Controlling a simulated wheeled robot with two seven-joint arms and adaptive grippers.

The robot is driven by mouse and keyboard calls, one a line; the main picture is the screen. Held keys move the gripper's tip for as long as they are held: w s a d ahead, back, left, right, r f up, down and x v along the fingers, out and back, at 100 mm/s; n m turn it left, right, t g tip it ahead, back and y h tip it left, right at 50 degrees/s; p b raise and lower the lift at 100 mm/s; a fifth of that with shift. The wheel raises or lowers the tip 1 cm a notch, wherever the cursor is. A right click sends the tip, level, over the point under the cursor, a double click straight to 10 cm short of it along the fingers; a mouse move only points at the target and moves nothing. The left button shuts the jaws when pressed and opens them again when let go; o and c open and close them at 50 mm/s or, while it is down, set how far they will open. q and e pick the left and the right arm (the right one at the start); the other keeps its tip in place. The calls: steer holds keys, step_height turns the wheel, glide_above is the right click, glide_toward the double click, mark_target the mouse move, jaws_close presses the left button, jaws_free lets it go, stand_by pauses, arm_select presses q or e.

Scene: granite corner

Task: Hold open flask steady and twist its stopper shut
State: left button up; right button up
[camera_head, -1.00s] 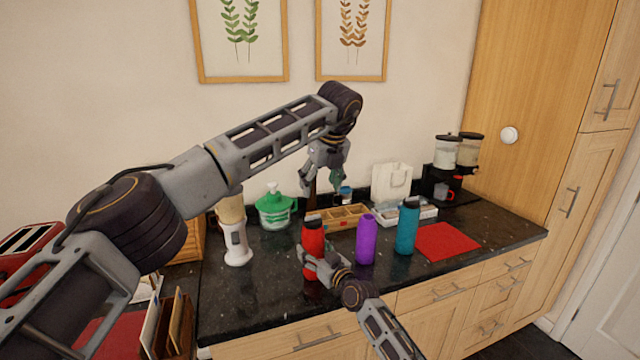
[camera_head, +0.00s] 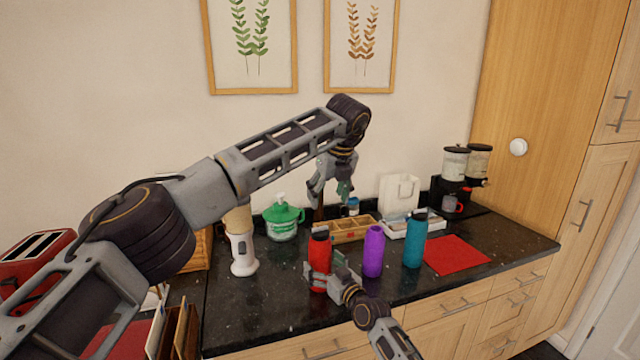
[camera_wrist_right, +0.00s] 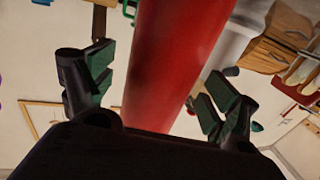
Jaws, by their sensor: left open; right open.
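A red flask (camera_head: 319,257) with a dark top stands upright near the counter's front edge. My right gripper (camera_head: 325,272) is open, low around the red flask, with a finger on each side. In the right wrist view the red flask (camera_wrist_right: 172,65) rises between the open fingers (camera_wrist_right: 160,95), with gaps showing on both sides. My left gripper (camera_head: 328,195) is open and empty, pointing down above and behind the red flask's top. I cannot tell from here whether the stopper is loose or seated.
A purple flask (camera_head: 373,252) and a teal flask (camera_head: 413,243) stand right of the red one. A wooden tray (camera_head: 347,228) and green-lidded jar (camera_head: 283,222) are behind. A white dispenser (camera_head: 241,252) stands left. The counter front left is clear; a red mat (camera_head: 457,255) lies right.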

steer(key=shift+v, duration=5.2)
steer(key=shift+a, duration=0.1)
steer(key=shift+s, duration=0.15)
